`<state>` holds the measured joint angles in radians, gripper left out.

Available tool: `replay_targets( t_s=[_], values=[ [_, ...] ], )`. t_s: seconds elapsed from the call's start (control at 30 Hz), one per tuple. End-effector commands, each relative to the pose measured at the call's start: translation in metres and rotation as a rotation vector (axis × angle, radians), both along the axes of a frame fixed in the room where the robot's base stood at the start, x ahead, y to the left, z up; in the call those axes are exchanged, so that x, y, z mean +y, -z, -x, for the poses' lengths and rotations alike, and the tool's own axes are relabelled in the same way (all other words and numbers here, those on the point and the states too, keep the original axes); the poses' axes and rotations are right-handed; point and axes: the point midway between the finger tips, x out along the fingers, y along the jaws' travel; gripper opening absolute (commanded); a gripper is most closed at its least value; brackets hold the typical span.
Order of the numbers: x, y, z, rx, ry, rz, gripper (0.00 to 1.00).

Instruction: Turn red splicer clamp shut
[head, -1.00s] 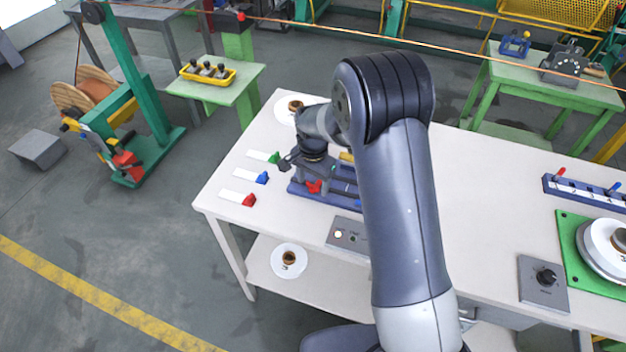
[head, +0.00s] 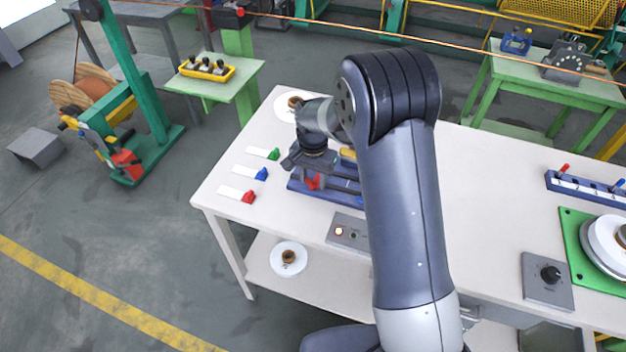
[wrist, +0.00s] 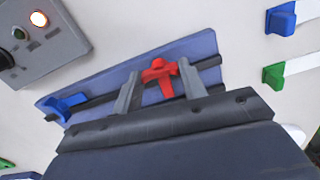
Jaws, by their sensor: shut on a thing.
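The red splicer clamp (wrist: 160,70) stands on the blue splicer base (wrist: 205,45), its knob and stem between the two grey fingers of my gripper (wrist: 159,78) in the wrist view. The fingers are closed in around it. In the head view the red clamp (head: 312,182) shows just below my gripper (head: 311,172), on the left part of the blue splicer (head: 340,198). My arm hides the splicer's right part. A blue clamp (wrist: 67,105) sits at the other end of the base in the wrist view.
A grey control box (head: 347,238) with a lit orange lamp (head: 339,231) stands in front of the splicer. Red (head: 248,197), blue (head: 262,174) and green (head: 273,154) blocks with white strips lie to its left.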

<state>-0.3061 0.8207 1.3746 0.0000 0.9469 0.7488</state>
Motion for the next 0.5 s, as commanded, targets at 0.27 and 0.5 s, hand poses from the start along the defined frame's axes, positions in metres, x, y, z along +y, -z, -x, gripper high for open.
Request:
replay_targets(
  t_s=[0.27,0.5],
  values=[
    [0.0002,-0.0001,-0.0003,-0.001,-0.111,-0.001,0.17],
    [0.0002,-0.0005,-0.0003,-0.001,-0.112,-0.001,0.17]
  ],
)
